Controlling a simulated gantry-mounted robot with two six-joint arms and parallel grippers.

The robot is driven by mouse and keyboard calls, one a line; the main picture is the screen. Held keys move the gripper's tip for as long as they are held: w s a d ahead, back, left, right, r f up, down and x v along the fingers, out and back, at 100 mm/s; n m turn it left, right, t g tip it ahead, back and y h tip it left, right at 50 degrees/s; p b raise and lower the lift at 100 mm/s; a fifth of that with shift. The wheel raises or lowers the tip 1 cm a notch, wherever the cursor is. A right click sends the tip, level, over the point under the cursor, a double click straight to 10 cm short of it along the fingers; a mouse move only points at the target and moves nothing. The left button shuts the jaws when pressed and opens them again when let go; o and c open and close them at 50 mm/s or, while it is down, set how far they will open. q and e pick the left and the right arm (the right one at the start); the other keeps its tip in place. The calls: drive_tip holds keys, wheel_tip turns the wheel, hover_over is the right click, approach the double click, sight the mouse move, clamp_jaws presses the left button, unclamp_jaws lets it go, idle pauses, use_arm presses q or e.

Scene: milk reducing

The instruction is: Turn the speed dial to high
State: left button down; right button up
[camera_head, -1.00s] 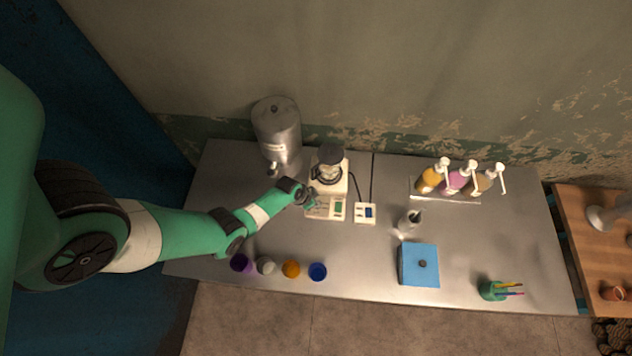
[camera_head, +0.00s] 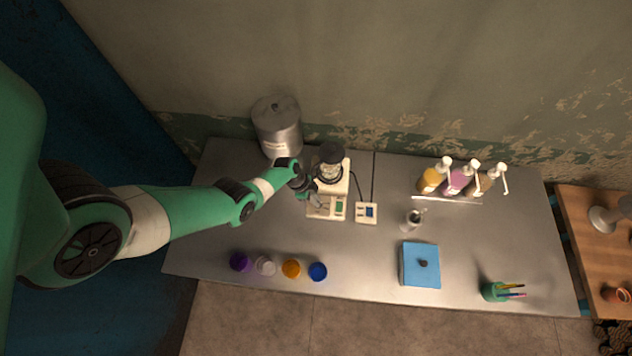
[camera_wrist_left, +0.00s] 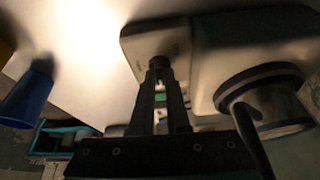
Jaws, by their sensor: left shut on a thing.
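The white mixing machine (camera_head: 339,195) stands at the back of the metal table. It has a small green display (camera_head: 339,206) on its front panel and a dark-lidded glass vessel (camera_head: 332,161) on top. My left gripper (camera_head: 314,201) is at the left part of the front panel. In the left wrist view, its fingers (camera_wrist_left: 160,72) are shut on a dark round knob, the speed dial (camera_wrist_left: 158,63), on the white housing (camera_wrist_left: 157,38). The dial's markings and setting cannot be read. In the head view the gripper covers the dial. My right gripper is not in view.
A steel canister (camera_head: 277,125) stands close behind my left wrist. A small white box with a blue screen (camera_head: 371,211) is right of the machine. Several coloured cups (camera_head: 291,268) line the front edge. A blue box (camera_head: 419,265) and pump bottles (camera_head: 461,178) stand farther right.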

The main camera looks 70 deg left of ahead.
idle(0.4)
use_arm(q)
drive_tip(key=c, duration=0.9)
unclamp_jaws()
